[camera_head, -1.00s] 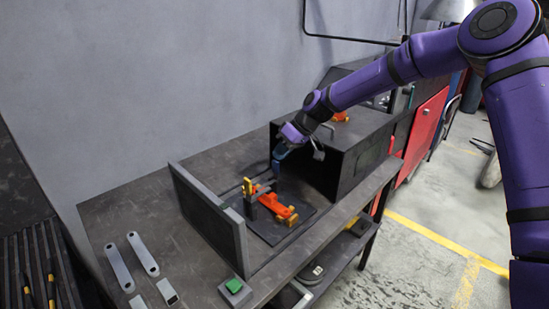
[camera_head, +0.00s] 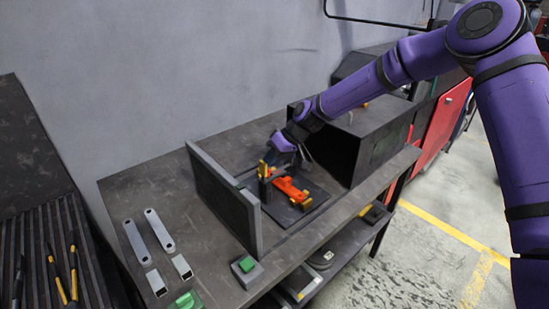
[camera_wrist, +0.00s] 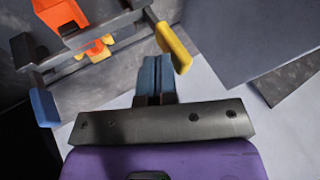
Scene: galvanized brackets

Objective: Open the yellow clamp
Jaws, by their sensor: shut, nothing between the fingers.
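The yellow clamp (camera_head: 264,170) stands upright at the left end of an orange part (camera_head: 290,189) on a dark base plate on the bench. In the wrist view the yellow clamp handle (camera_wrist: 173,47) is just right of my fingertips. A blue handle (camera_wrist: 45,108) sits at the other end of the same fixture, to the left. My gripper (camera_wrist: 155,66) has its two blue fingers shut together with nothing between them. In the head view my gripper (camera_head: 274,155) is close above and beside the yellow clamp; whether it touches cannot be told.
A grey upright panel (camera_head: 222,200) stands left of the fixture. A dark open-fronted box (camera_head: 372,150) stands to its right. A green button box (camera_head: 246,268) is at the front edge. Flat grey brackets (camera_head: 159,230) lie at the left. The wall is close behind.

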